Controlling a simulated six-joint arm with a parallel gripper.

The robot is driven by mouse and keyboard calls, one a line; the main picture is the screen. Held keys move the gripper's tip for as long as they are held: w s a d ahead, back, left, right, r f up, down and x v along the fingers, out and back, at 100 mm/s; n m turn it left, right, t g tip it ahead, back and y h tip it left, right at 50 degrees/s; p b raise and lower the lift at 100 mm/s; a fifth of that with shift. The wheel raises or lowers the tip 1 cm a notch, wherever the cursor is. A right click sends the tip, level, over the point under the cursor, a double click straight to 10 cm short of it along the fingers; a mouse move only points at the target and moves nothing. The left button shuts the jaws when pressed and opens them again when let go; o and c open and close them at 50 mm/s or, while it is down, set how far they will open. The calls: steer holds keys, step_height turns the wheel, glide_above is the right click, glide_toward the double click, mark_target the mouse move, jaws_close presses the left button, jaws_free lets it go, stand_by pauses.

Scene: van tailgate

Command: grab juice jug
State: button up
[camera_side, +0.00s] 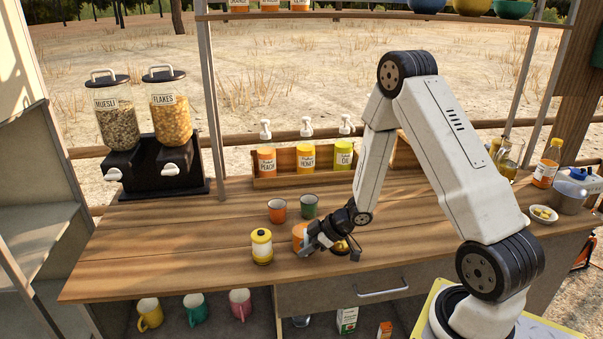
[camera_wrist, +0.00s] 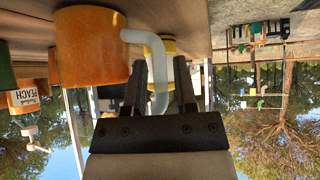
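A glass jug with yellow liquid (camera_side: 509,160), which looks like the juice jug, stands at the right end of the counter. My gripper (camera_side: 309,247) is far to its left, low over the counter beside an orange mug (camera_side: 299,234). In the wrist view the orange mug (camera_wrist: 92,48) is large and close, with a pale curved handle. My gripper (camera_wrist: 160,62) is open there, its dark fingers on either side of the handle with some gap showing. Whether they touch it is unclear. The jug does not show clearly in the wrist view.
A yellow-lidded jar (camera_side: 261,247) stands left of the gripper. Two small cups, orange (camera_side: 277,210) and green (camera_side: 309,205), stand behind. A bottle (camera_side: 546,165), a small bowl (camera_side: 543,215) and a pot (camera_side: 570,192) crowd the jug. The left front counter (camera_side: 150,255) is clear.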

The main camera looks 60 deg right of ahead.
jaws_close()
stand_by(1.4)
